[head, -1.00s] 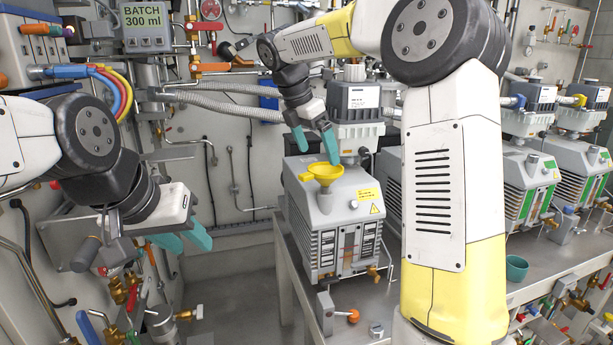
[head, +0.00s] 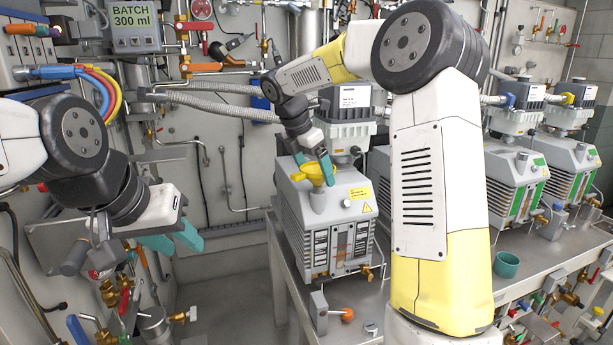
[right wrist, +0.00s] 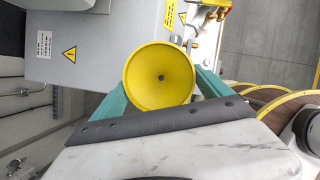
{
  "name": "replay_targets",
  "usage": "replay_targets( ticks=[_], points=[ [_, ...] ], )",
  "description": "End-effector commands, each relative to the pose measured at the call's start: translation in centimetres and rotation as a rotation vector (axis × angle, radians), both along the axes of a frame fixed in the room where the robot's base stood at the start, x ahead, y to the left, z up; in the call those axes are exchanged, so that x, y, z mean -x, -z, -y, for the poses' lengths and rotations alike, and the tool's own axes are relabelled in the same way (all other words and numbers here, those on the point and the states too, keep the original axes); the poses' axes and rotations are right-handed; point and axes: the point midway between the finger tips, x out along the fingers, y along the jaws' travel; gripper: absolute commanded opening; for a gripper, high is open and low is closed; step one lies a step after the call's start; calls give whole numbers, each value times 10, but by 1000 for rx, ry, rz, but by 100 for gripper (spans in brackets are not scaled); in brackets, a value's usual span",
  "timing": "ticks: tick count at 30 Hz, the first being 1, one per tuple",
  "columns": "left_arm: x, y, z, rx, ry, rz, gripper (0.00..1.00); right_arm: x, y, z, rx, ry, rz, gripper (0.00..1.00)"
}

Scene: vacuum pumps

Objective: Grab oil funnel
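The yellow oil funnel (head: 318,174) stands on top of the nearest grey vacuum pump (head: 338,215). In the right wrist view I look down into its round cone (right wrist: 159,76). My right gripper (head: 314,168) is at the funnel, with one teal finger on each side of the cone. The fingers are apart; the cone hides their tips in the wrist view (right wrist: 160,92), so contact cannot be seen. My left gripper (head: 172,240) is open and empty, left of the pump, over the gap beside the bench.
More pumps (head: 515,180) stand to the right on the bench. A teal cup (head: 506,265) stands on the bench front. Valves and pipes (head: 125,295) crowd the lower left. Grey hoses (head: 215,100) run along the wall behind.

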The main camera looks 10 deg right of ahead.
Motion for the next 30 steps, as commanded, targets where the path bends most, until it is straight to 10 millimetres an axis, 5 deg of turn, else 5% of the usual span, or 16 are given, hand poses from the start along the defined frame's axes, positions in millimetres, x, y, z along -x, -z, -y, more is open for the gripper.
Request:
replay_targets(
  ticks=[1, 7, 17, 27, 30],
  points=[
    [0, 0, 0, 0, 0, 0, 36, 0, 0, 0, 0, 0, 0, 76],
    [0, 0, 0, 0, 0, 0, 36, 0, 0, 0, 0, 0, 0, 37],
    [0, 0, 0, 0, 0, 0, 36, 0, -3, 0, 0, 1, 2, 36],
    [0, 0, 0, 0, 0, 0, 36, 0, -38, -1, -1, 2, 4, 36],
    [0, 0, 0, 0, 0, 0, 36, 19, -39, -3, 1, -1, 1, 36]
  ],
)
